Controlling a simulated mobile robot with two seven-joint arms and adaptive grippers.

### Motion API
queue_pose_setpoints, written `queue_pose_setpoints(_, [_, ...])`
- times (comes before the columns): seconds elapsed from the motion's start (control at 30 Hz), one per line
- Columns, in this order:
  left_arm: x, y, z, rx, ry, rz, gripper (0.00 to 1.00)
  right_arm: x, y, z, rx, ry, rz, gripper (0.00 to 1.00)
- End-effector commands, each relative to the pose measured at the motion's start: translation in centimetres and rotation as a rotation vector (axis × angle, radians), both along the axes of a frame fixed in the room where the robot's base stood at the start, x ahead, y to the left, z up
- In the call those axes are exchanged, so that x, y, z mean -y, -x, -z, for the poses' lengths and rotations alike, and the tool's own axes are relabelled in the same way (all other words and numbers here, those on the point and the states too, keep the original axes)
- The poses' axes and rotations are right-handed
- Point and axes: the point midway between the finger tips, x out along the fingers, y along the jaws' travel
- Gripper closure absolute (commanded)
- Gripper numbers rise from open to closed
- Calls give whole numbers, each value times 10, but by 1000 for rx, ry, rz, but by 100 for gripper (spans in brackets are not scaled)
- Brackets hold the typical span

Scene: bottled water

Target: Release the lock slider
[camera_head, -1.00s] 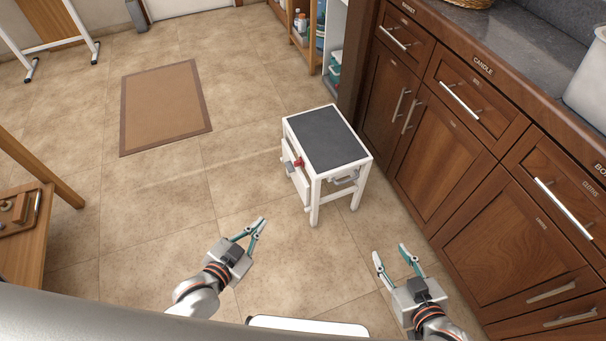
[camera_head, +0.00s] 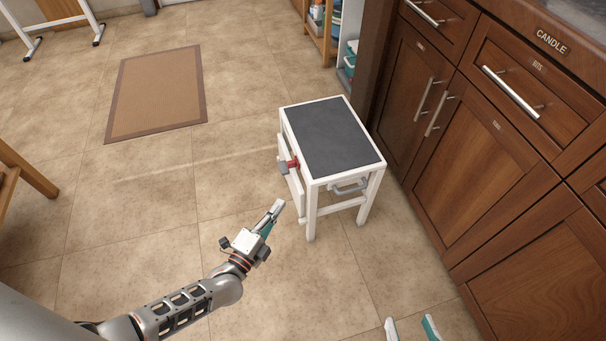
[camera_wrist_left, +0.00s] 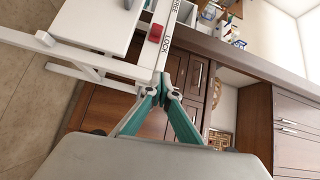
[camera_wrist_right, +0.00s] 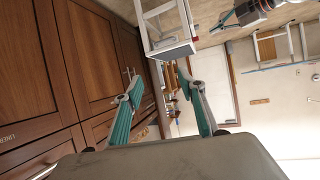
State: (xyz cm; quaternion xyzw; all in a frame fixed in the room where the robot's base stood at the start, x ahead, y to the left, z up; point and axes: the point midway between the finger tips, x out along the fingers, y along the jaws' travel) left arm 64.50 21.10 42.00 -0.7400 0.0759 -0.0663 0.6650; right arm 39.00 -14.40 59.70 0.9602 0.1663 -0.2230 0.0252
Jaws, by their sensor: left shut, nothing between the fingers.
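The red lock slider (camera_head: 293,163) sits on the left side of a white stool-like unit (camera_head: 311,226) with a dark top. The slider also shows in the left wrist view (camera_wrist_left: 155,33), beside a white strip with lettering ending in "REE"; the word "LOCK" shows farther right. My left gripper (camera_head: 278,206) is shut and empty, in front of the unit's near left corner. In the left wrist view its closed fingertips (camera_wrist_left: 172,66) appear below the slider, apart from it in the picture. My right gripper (camera_head: 410,328) is open and empty at the bottom edge; its spread fingers show in the right wrist view (camera_wrist_right: 160,78).
Wooden cabinets (camera_head: 480,170) with bar handles line the right side, close to the unit. A grey handle (camera_head: 350,187) is on the unit's front. A brown mat (camera_head: 155,92) lies on the floor.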

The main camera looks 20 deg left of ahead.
Motion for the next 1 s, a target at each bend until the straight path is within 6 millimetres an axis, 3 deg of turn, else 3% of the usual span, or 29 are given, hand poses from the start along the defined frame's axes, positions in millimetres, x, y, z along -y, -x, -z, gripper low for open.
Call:
queue_pose_setpoints(0.03, [-6,5,24,-11,-31,-11,100,-1,4,10,-20,-8,2,60])
queue_pose_setpoints(0.1, [-12,1,30,0,-66,-26,100,-2,3,9,-17,-16,3,60])
queue_pose_setpoints(0.67, [-18,-9,29,22,-106,-41,100,-3,0,3,-6,-27,6,60])
queue_pose_setpoints(1.0, [-10,-54,35,16,-106,-39,100,-15,3,9,-27,-107,24,60])
